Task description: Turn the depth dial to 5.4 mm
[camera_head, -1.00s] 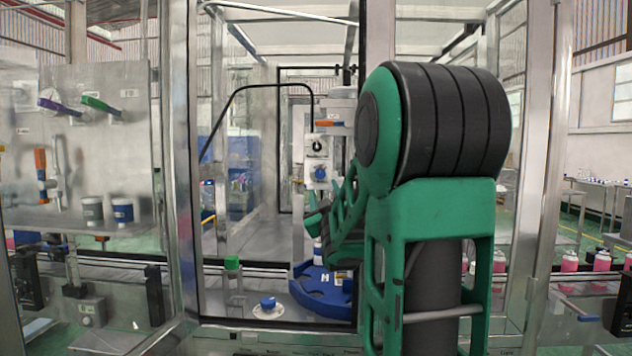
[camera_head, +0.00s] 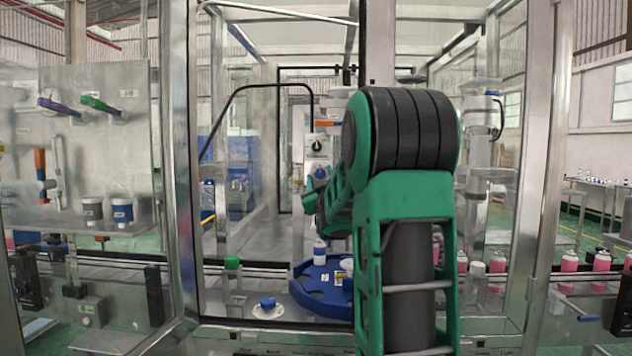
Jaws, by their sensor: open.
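A pale machine head stands behind the frame opening. It carries a black knob (camera_head: 317,147) on a white plate and a blue knob (camera_head: 321,173) below it. I cannot tell which is the depth dial, and no scale or number is readable. My green gripper (camera_head: 311,191) is just below and left of the blue knob in the picture, its fingers apart and empty. I cannot tell whether it touches the knob. My arm hides the right side of the machine head.
A blue round table (camera_head: 310,290) with a white bottle (camera_head: 319,252) lies below. Metal posts frame the opening. Pink cans (camera_head: 569,262) line the conveyor at right.

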